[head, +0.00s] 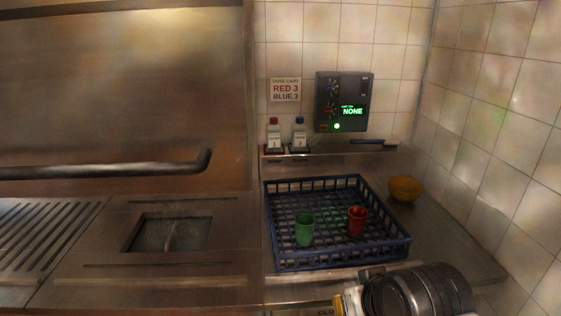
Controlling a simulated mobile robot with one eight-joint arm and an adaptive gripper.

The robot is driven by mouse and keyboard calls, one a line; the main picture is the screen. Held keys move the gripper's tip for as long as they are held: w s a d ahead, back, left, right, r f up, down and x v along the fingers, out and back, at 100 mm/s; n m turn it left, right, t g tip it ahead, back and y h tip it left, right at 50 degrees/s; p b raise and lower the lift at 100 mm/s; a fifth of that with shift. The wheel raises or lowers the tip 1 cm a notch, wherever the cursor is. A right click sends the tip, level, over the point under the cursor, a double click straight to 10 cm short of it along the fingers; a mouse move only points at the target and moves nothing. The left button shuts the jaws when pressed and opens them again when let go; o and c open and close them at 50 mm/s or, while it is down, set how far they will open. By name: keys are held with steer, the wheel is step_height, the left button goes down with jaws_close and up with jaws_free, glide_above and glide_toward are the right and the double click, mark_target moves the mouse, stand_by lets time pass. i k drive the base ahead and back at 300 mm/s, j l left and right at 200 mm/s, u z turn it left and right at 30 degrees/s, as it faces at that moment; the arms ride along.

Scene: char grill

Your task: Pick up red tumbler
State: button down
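The red tumbler (356,221) stands upright in the right part of a blue slatted crate (345,263). A green tumbler (304,230) stands in the same crate to its left, apart from it. Part of my arm shows at the bottom right, in front of the crate and below the red tumbler. The fingertips of my gripper cannot be made out in this view. Nothing is seen touching the red tumbler.
A yellow-orange bowl (404,188) sits right of the crate near the tiled wall. Two small dispensers, red-capped (273,135) and blue-capped (299,135), stand on the ledge behind. A dark panel (343,101) hangs above. A recessed basin (170,233) lies left.

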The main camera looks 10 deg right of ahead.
mark_target(356, 222)
steer(key=i+j+z, duration=0.1)
steer(key=z, duration=0.25)
steer(key=i+j+z, duration=0.1)
steer(key=j+z, duration=0.3)
